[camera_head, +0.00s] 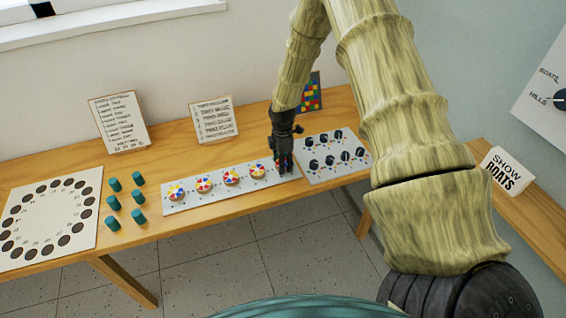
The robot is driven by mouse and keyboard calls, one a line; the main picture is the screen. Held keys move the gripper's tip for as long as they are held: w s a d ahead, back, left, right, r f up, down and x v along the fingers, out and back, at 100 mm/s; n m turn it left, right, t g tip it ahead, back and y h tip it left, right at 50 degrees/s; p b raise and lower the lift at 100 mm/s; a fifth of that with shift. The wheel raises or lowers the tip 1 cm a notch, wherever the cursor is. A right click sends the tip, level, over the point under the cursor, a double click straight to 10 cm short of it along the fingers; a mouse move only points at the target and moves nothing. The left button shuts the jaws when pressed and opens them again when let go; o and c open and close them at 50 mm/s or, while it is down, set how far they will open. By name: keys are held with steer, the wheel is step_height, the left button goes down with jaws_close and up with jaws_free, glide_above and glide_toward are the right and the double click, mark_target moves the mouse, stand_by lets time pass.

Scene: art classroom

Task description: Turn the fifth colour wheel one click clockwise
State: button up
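A long pale board (215,197) lies on the wooden table, carrying a row of small colour wheels. The first wheel (176,192), the second wheel (204,184), the third wheel (231,177) and the fourth wheel (258,171) show red, yellow, blue and white sectors. My gripper (284,165) points down over the right end of the board, right of the fourth wheel. A fifth wheel is not clearly visible; my gripper covers that spot. Whether the fingers touch or hold anything there is too small to tell.
A panel of black knobs (331,168) lies close right of my gripper. Several green cylinders (114,184) and a card with a ring of dark circles (50,218) are at left. Text cards (118,124) and a coloured grid card (311,93) stand behind.

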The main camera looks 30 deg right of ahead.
steer(key=m+b, duration=0.1)
steer(key=m, duration=0.4)
steer(key=shift+w+m, duration=0.1)
steer(key=shift+m, duration=0.2)
steer(key=shift+r+m+b, duration=0.1)
steer(key=shift+m+b, duration=0.3)
steer(key=shift+m, duration=1.6)
steer(key=o, duration=1)
steer(key=shift+o, duration=0.2)
step_height(320, 180, up, 12)
steer(key=shift+d, duration=0.2)
